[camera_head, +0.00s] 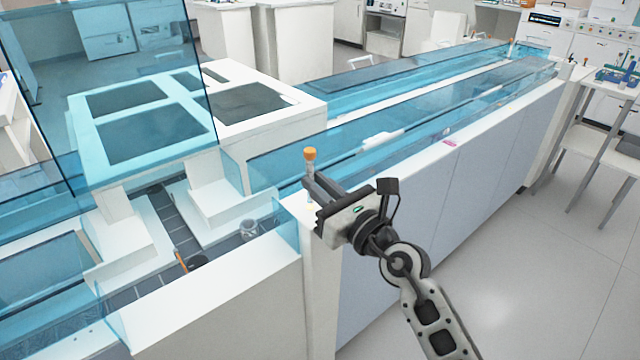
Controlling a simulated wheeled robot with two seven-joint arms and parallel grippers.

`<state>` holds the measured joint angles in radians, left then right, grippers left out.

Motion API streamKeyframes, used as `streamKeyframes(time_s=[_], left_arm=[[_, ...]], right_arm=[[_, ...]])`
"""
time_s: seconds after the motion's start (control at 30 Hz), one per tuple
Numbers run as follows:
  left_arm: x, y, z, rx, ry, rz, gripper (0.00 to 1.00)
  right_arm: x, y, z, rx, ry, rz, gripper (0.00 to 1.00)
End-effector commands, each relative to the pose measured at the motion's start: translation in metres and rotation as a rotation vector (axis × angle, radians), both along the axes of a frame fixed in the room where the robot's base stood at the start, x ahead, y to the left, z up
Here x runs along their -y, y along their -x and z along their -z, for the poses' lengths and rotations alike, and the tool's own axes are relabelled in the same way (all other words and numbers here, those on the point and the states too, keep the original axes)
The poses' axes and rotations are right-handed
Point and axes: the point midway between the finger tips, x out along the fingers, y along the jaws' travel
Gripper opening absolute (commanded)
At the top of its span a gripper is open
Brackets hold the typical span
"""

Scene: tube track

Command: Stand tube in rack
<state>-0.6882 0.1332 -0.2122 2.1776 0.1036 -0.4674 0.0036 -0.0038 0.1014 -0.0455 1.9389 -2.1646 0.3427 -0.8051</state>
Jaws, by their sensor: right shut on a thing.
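A tube (310,155) with an orange cap stands roughly upright in my right gripper (311,185), with its cap above the fingers. The gripper is shut on it, above the white ledge at the front corner of the track housing. The fingers hide part of the tube's body. A small grey, clear round holder (248,229) sits on the track to the left of the gripper, apart from the tube. I cannot tell if it is the rack. My left gripper is not in view.
Blue clear panels (400,125) run along the track housing. A tall blue pane (110,60) stands at the left in front of a white machine (262,108). A thin orange-brown item (180,261) is on the dark track at the lower left.

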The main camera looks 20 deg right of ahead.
Motion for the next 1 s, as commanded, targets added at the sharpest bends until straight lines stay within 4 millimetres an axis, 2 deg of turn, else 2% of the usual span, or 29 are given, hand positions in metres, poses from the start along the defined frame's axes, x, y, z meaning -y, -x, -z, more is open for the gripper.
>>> streamKeyframes(time_s=[0.73, 0.77, 0.83, 1.0], left_arm=[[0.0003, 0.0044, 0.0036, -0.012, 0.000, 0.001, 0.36], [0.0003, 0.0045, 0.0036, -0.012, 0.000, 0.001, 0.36], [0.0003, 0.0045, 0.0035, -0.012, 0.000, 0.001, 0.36], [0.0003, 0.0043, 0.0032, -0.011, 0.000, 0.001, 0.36]], right_arm=[[0.0001, 0.0000, 0.0052, -0.001, 0.001, -0.001, 0.00], [0.0001, 0.0000, 0.0051, -0.001, 0.000, -0.001, 0.19], [0.0001, 0.0000, 0.0051, -0.001, 0.000, 0.000, 0.38], [0.0001, -0.0001, 0.0049, -0.001, 0.000, 0.000, 0.39]])
